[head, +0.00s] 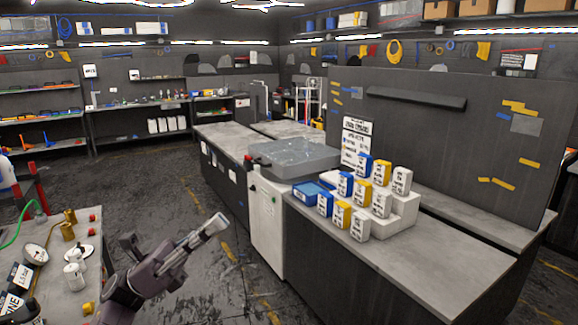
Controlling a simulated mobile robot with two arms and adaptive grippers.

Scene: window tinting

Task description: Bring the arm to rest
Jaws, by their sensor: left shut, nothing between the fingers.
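My left gripper (212,226) shows in the lower left of the head view, on a dark arm that comes in from the bottom left. Its fingers are shut with nothing between them, pointing up and to the right. It is above the floor, in the gap between the left table and the long counter, apart from both. My right gripper is not in this view.
A table (95,262) at left holds a gauge (34,254), a white canister (74,276) and small fittings. The dark floor (150,190) between is clear.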

